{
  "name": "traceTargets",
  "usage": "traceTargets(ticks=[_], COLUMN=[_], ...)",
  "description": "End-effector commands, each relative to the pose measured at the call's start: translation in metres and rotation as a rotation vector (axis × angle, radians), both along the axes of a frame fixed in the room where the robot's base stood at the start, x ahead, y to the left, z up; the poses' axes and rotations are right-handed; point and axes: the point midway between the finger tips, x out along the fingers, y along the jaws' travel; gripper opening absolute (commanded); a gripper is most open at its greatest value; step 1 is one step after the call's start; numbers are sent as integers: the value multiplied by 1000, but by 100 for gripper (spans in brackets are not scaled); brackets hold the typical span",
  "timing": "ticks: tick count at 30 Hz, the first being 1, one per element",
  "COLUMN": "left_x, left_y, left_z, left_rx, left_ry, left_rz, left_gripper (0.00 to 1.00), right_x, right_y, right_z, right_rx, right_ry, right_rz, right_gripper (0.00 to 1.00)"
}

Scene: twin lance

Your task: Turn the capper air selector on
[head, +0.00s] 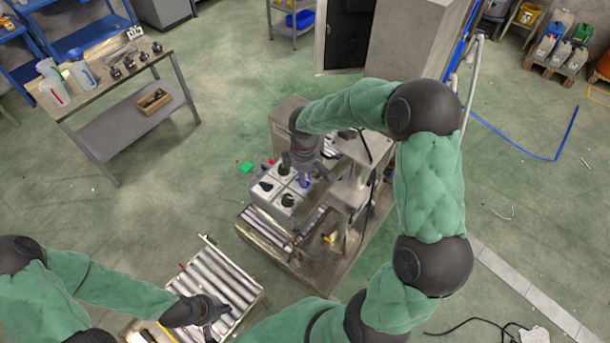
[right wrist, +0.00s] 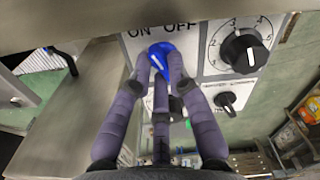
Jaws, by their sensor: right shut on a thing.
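The blue selector knob (right wrist: 163,56) sits on a light panel below the printed words ON and OFF, ON at the left and OFF at the right. My right gripper (right wrist: 158,72) is shut on this knob, with fingers on both sides of it. Which word the knob points at is not clear. In the head view, the blue knob (head: 304,182) shows just below my right gripper (head: 303,174) on the grey control box (head: 262,204). My left gripper (head: 208,318) hangs over the roller conveyor at the lower left, far from the box; its fingers are too small to judge.
A black numbered dial (right wrist: 244,50) and a smaller black knob (right wrist: 226,101) sit to the right of the blue knob. The roller conveyor (head: 237,278) lies below the box. A workbench (head: 105,79) stands at the far left. Green floor is free between bench and machine.

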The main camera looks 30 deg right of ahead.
Motion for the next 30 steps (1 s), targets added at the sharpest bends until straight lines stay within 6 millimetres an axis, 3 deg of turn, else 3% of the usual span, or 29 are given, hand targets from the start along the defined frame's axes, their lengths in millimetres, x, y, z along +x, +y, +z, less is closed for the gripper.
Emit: traceTargets(ticks=[10,24,25,27,30], left_x=[0,0,0,0,0], left_y=[0,0,0,0,0], left_z=[2,2,2,2,2], left_rx=[0,0,0,0,0], left_ry=[0,0,0,0,0], left_rz=[0,0,0,0,0], left_gripper=[0,0,0,0,0], right_x=[0,0,0,0,0], right_y=[1,1,1,1,1], right_z=[0,-1,-1,-1,0], right_rx=[1,0,0,0,0], right_ry=[1,0,0,0,0], right_rz=[108,120,120,120,119], right_gripper=[0,0,27,42,42])
